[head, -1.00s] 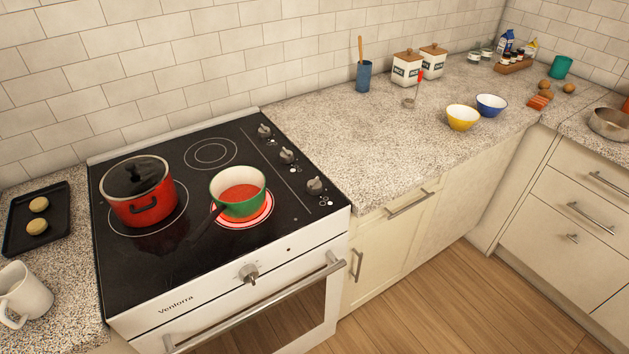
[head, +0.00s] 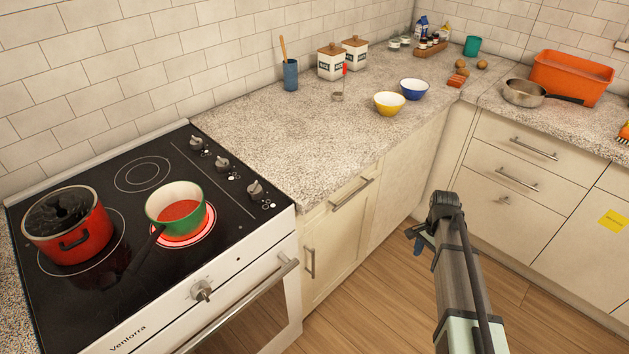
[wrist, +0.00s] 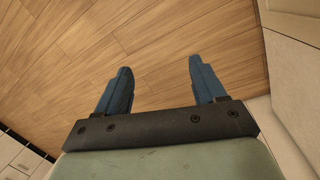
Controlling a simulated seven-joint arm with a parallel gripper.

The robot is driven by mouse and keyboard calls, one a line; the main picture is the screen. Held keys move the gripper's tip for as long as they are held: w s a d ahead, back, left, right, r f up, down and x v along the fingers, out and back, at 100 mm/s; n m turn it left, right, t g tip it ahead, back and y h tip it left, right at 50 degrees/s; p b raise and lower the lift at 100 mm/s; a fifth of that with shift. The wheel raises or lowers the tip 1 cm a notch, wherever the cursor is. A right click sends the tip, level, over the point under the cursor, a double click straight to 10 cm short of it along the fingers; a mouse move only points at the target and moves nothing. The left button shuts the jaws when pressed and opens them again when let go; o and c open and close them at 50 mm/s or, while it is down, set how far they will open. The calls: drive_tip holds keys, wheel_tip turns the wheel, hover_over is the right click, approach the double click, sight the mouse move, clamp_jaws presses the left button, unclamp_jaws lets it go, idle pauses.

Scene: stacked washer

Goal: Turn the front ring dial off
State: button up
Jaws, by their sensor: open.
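Three dials stand in a row on the right of the black cooktop (head: 140,215): the rear dial (head: 196,143), the middle dial (head: 222,164) and the front dial (head: 256,190). The front ring (head: 200,236) glows red under a green pot (head: 172,226) with red contents. My gripper (head: 422,240) hangs over the wooden floor, right of the stove and well apart from the dials. In the wrist view my gripper (wrist: 160,66) has its two blue fingers spread, with nothing between them.
A red pot (head: 72,240) stands on the left ring. Another knob (head: 202,290) and the oven handle (head: 245,305) are on the stove's front. Yellow and blue bowls, canisters and a metal pan (head: 524,92) are on the counter. The counter beside the dials is clear.

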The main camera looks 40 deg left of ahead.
drive_tip(key=a+r+m+t, duration=0.1)
drive_tip(key=a+r, duration=1.4)
drive_tip(key=r, duration=0.1)
wheel_tip(320, 180, up, 21)
drive_tip(key=n+y, duration=0.1)
drive_tip(key=n, duration=0.5)
hover_over(254, 185)
drive_tip(key=shift+t, duration=0.3)
wheel_tip(254, 185, down, 12)
drive_tip(key=shift+f, duration=0.25)
drive_tip(key=shift+c, duration=0.5)
drive_tip(key=c, duration=1)
drive_tip(key=shift+o, duration=0.2)
